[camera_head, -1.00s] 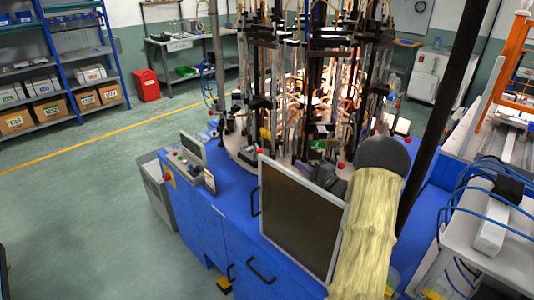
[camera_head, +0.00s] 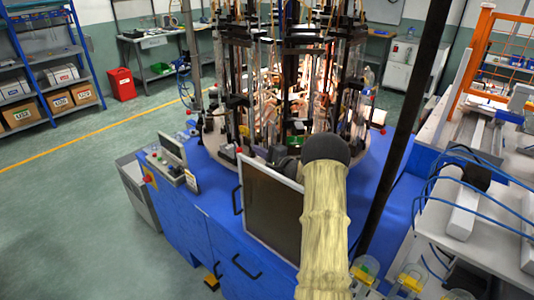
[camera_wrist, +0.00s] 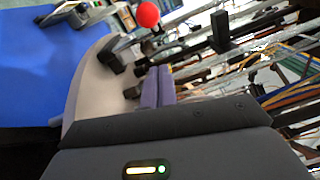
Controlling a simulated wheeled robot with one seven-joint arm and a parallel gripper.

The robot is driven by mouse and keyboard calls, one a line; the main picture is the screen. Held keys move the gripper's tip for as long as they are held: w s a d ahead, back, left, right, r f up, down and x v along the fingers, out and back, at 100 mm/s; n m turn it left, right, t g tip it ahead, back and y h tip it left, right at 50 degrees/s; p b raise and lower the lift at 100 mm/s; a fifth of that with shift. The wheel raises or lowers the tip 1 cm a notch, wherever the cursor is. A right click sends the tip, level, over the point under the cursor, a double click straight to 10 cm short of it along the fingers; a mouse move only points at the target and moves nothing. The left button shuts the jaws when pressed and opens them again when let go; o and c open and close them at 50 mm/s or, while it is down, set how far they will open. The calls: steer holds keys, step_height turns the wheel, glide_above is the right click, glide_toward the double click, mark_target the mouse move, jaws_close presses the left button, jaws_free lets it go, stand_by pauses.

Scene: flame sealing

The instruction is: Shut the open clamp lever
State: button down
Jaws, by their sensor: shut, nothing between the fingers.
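A red ball knob (camera_wrist: 148,14) stands near the top of the wrist view, at the end of a clamp lever on the rim of the round pale table (camera_wrist: 88,85). My gripper (camera_wrist: 158,72) shows its two purplish-grey fingers pressed together and empty, pointing up the picture. The knob lies beyond the fingertips, apart from them. In the head view, red knobs sit around the machine's rim, one above the monitor (camera_head: 239,150) and one at the right (camera_head: 383,132). Which lever stands open is too small to tell. My sleeved arm hides part of the rim.
The machine's dense rods and glass tubes (camera_head: 285,85) rise beside my gripper. The monitor (camera_head: 270,212) stands at the front of the blue cabinet (camera_head: 205,235). A black post (camera_head: 405,130) stands to the right. Open floor (camera_head: 70,220) lies at left.

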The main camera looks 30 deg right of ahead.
mark_target(238, 147)
steer(key=a, duration=0.3)
steer(key=shift+s+a+r+p, duration=0.2)
steer(key=shift+a+r+p, duration=0.05)
steer(key=shift+r+p, duration=0.15)
steer(key=shift+s+a, duration=0.15)
steer(key=shift+a, duration=0.45)
steer(key=shift+d, duration=0.1)
